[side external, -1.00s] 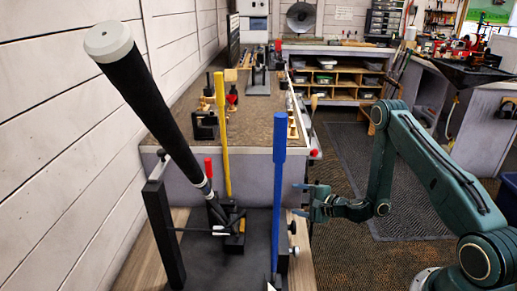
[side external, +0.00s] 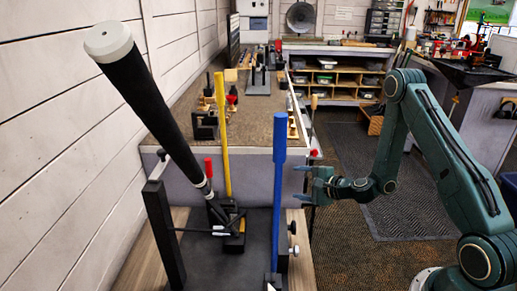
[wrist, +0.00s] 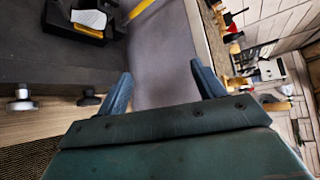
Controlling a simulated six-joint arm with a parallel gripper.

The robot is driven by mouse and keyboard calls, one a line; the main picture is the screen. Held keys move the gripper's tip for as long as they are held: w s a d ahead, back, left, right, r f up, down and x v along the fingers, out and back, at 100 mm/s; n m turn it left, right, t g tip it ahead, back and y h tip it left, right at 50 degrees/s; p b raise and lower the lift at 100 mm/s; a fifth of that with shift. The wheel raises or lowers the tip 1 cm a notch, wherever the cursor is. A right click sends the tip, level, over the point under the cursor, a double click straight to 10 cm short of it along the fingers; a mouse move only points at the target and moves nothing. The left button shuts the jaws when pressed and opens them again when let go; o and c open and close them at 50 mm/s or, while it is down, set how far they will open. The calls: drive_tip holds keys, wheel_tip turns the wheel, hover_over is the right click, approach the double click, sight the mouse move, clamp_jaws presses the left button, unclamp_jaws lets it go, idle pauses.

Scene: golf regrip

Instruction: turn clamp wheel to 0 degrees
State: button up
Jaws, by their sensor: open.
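I cannot tell whether either is the clamp wheel, and no angle mark is readable. Knobs also show in the wrist view, at the left edge (wrist: 22,100). A club with a black grip (side external: 150,95) and pale cap leans tilted left over the fixture. My gripper (side external: 303,183) is open and empty, above the knobs and right of a blue post. Its fingers show spread apart in the wrist view (wrist: 162,75).
The blue upright post (side external: 279,180) stands close left of my gripper. A yellow post (side external: 221,130) is farther back. The bench (side external: 255,125) behind holds several tools, with a red knob (side external: 315,154) at its edge. Open floor lies to the right.

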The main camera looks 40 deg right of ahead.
idle(0.3)
drive_tip(key=m+g+y, duration=0.2)
drive_tip(key=g+y, duration=0.2)
drive_tip(key=g, duration=0.3)
hover_over(291, 227)
drive_tip(key=s, duration=0.2)
wheel_tip(291, 227, down, 5)
drive_tip(key=s+d+m+g+h, duration=0.1)
drive_tip(key=s+d+m+g, duration=0.1)
drive_tip(key=d, duration=0.3)
drive_tip(key=shift+s+d+f+m+g+h, duration=0.2)
drive_tip(key=shift+d+f+m+g+h, duration=0.15)
drive_tip(key=shift+m+g, duration=0.5)
drive_tip(key=shift+x, duration=6.95)
drive_tip(key=shift+s, duration=0.1)
